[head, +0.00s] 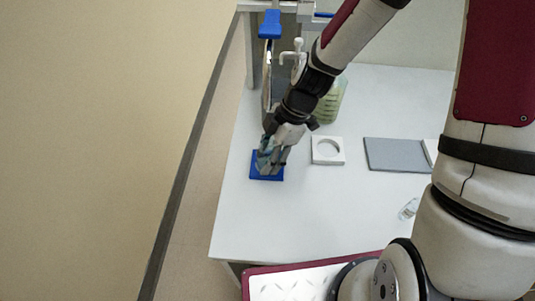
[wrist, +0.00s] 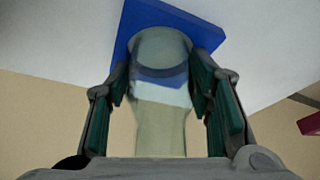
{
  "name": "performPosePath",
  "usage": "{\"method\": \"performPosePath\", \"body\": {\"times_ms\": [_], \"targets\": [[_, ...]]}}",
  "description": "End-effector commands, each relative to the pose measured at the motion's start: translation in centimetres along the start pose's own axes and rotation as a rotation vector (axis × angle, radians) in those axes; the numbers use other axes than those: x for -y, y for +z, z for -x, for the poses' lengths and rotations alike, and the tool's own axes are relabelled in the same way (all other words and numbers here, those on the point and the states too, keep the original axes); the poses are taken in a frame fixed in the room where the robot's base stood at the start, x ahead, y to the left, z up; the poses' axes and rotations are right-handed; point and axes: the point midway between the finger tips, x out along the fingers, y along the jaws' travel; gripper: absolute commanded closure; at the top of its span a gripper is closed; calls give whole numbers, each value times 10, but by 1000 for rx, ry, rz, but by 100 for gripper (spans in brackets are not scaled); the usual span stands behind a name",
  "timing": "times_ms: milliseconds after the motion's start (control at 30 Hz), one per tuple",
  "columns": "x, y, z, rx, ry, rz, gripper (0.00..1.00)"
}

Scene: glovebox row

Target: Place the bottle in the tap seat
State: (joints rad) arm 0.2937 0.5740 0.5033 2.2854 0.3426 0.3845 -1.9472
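The bottle (wrist: 160,105) is a clear, pale cylinder that runs between my fingers in the wrist view, its far round end over a blue square plate (wrist: 200,28). My gripper (wrist: 160,80) has a dark green pad on each side of it, close to its walls near the fingertips. In the head view my gripper (head: 268,158) points down over the blue plate (head: 267,179), and the bottle is mostly hidden by the fingers. I cannot tell whether it touches the plate. A white square block with a round recess (head: 341,158) lies to the right of the plate.
A greenish container (head: 332,104) stands behind my arm, near a white tap-like fitting (head: 293,57). A grey flat panel (head: 394,155) lies to the right. A small clear item (head: 409,208) lies near the right front. The white table (head: 300,220) is clear in front.

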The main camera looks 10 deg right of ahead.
Motion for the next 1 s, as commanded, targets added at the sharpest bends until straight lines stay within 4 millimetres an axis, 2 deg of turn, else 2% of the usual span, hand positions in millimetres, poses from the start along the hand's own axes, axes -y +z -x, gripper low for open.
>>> {"method": "performPosePath", "body": {"times_ms": [467, 567, 1000], "targets": [[0, -2, 4, 0, 0, 1, 35], [-1, -1, 16, 1, 4, 0, 35], [0, -1, 102, 2, 4, -1, 35]]}}
